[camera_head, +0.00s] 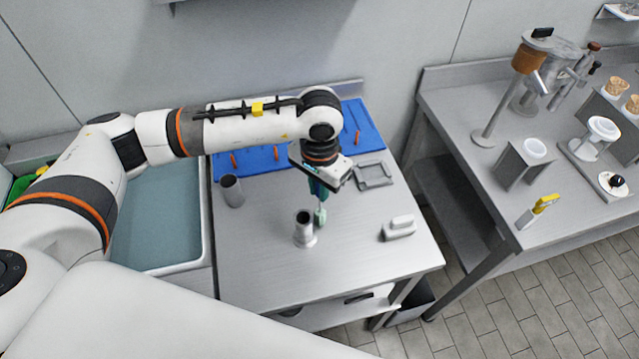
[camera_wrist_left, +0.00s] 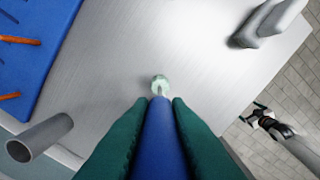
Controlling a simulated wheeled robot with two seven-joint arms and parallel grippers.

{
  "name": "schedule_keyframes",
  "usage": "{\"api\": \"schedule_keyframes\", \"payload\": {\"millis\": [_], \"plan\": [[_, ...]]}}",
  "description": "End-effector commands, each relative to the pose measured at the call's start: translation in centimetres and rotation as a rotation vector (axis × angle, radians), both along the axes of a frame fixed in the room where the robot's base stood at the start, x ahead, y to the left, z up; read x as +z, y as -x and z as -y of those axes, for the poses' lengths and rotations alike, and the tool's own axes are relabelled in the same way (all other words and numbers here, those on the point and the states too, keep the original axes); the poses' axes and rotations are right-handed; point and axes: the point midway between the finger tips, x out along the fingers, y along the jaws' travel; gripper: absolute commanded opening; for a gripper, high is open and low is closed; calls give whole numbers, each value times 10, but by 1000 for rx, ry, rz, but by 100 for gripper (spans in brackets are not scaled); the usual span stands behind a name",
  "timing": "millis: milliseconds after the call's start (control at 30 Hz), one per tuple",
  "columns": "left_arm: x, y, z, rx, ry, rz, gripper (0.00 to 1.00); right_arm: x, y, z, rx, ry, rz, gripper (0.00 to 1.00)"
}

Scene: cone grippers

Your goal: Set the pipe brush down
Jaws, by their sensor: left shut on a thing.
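The pipe brush has a blue handle (camera_wrist_left: 160,140) and a pale green bristle head (camera_head: 320,215), which also shows end-on in the wrist view (camera_wrist_left: 159,83). My left gripper (camera_head: 319,188), with dark green fingers, is shut on the handle. The brush hangs nearly upright, head down, over the steel table (camera_head: 260,270). The head is just right of a flanged metal pipe (camera_head: 305,228) and looks to be outside it. I cannot tell whether it touches the tabletop. My right gripper (camera_wrist_left: 255,112) shows small at the right of the wrist view, over the floor, its fingertips apart and empty.
A grey square frame (camera_head: 374,183) lies at the back right, a pale block (camera_head: 399,231) at the right. The front tabletop is clear. A basin (camera_head: 160,215) is left.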

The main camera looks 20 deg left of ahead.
Motion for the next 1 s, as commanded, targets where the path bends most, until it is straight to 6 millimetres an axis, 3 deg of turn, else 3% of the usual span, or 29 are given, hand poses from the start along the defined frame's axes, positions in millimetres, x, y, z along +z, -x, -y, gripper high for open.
{"api": "schedule_keyframes", "payload": {"millis": [200,233,333,733,767,1000], "plan": [[-4,0,0,-1,0,1,0,-7,-1,0,0,0,2,99],[-2,0,0,0,0,1,21,-5,-1,-1,0,0,2,99],[-2,0,0,0,0,0,37,-4,-1,-1,0,-2,3,99],[4,0,0,0,0,-1,38,4,-2,-4,-2,-5,3,99],[5,-1,0,0,1,3,38,-3,-2,-4,-2,-5,3,99],[51,-1,0,-2,0,7,38,-25,-2,-4,-3,-5,3,99]]}}
